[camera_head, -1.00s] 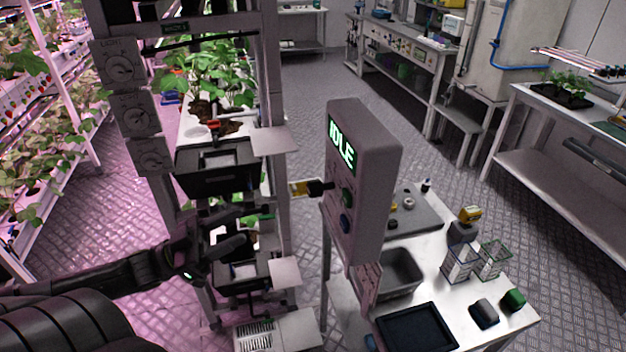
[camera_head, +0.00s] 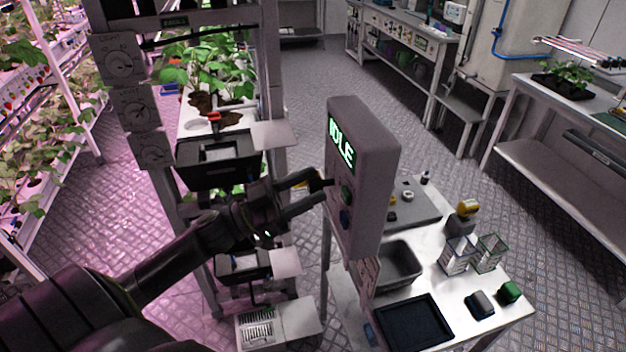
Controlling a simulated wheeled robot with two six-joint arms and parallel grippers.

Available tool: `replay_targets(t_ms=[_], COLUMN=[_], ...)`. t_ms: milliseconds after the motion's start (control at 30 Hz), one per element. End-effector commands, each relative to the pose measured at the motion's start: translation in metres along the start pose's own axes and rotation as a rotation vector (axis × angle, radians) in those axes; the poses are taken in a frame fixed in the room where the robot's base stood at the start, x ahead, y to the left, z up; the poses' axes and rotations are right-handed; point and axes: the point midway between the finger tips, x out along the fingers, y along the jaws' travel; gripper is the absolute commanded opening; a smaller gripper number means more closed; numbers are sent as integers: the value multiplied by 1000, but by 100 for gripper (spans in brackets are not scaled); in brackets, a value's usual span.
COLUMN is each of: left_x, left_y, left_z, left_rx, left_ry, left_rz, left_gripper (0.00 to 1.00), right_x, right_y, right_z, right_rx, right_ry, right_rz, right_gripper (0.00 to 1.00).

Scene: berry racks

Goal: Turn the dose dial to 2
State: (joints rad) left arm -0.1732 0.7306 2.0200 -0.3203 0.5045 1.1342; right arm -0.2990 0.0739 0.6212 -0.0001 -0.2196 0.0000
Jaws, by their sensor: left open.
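A grey control box (camera_head: 368,185) stands upright at the centre, its lit display reading IDLE (camera_head: 341,143). No dial number is readable. My right gripper is not in view.
Three grey dial panels (camera_head: 121,62) hang on the rack post at the left; the top one reads LIGHT. Behind the box, a white table (camera_head: 440,268) holds a grey bin (camera_head: 402,270), a black tray (camera_head: 412,322) and small items. Open floor lies beyond.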

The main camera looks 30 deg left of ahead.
Motion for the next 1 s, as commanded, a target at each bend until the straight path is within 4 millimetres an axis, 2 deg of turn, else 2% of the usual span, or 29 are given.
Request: replay_targets(t_ms=[200,567,667,900,1000], left_x=[13,15,15,15,15], left_y=[0,0,0,0,0], left_z=[-1,0,0,0,0], left_rx=[-1,-1,-1,-1,0], left_ry=[1,-1,-1,-1,-1], left_rz=[-1,-1,-1,-1,-1], left_gripper=[49,49,39,7,5], right_x=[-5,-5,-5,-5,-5], right_y=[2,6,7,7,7], right_z=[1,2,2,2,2], right_rx=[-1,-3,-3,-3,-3], right_ry=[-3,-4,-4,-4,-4], right_rz=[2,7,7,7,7], right_gripper=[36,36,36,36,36])
